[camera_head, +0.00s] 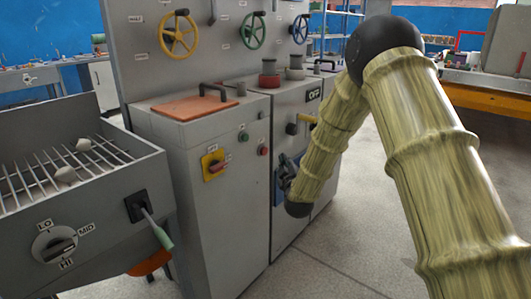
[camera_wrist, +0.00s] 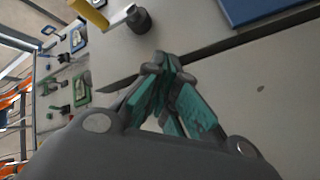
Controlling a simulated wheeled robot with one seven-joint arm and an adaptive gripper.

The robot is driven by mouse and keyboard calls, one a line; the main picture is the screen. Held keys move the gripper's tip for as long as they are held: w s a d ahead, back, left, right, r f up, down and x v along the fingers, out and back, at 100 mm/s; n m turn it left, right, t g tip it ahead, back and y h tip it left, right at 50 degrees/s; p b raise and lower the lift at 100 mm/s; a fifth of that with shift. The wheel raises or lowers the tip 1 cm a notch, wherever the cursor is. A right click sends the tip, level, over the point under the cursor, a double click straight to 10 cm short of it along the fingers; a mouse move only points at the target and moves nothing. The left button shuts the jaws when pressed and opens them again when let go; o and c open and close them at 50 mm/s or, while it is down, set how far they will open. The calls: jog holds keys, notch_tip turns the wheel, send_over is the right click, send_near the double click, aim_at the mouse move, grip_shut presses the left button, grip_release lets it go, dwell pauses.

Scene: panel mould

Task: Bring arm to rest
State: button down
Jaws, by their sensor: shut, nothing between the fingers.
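My gripper (camera_wrist: 165,64) is shut in the wrist view, with its teal-padded fingers meeting at the tips and nothing between them. In the head view my gripper (camera_head: 284,166) is small and partly hidden at the lower end of my bent arm, in front of the grey cabinet (camera_head: 287,222). The arm's elbow is raised at the upper right. The fingers point towards the cabinet front, below a yellow-handled lever (camera_head: 306,118) on a dark mount. That lever also shows at the top of the wrist view (camera_wrist: 88,12). I cannot tell whether the fingertips touch the cabinet.
A panel (camera_head: 240,70) carries yellow, green and blue handwheels. A grill (camera_head: 70,185) with a knob and a green-handled lever stands at the left. A red-brown plate (camera_head: 195,106) lies on the cabinet top. A yellow-edged bench (camera_head: 485,97) is at the back right. Floor (camera_head: 350,240) is open below my arm.

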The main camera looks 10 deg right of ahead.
jog(key=shift+f, duration=0.1)
jog(key=s+a+f+m+g+y, duration=0.1)
jog(key=s+f+g, duration=0.1)
jog(key=s+f, duration=0.55)
jog(key=s+a+f+m+g, duration=0.1)
jog(key=s+f+g, duration=0.25)
jog(key=f, duration=0.65)
jog(key=s+a+f+m+g+y, duration=0.1)
jog(key=s+f+g, duration=0.1)
jog(key=s+f, duration=0.6)
jog(key=s+a+f+m+g, duration=0.1)
jog(key=s+f+m+g, duration=0.15)
jog(key=s+f, duration=0.75)
jog(key=s+a+f+m+g, duration=0.1)
jog(key=s+f+g, duration=0.35)
jog(key=s, duration=0.85)
jog(key=s+f+m+g, duration=0.1)
jog(key=s+g, duration=0.1)
jog(key=s, duration=0.8)
jog(key=s+f+m+g, duration=0.1)
jog(key=s+f+g, duration=0.1)
jog(key=s, duration=0.8)
notch_tip(320, 180, up, 25)
jog(key=p, duration=2.4)
jog(key=shift+w+a+y+p, duration=0.15)
jog(key=shift+a+y+p, duration=0.15)
jog(key=shift+a, duration=0.05)
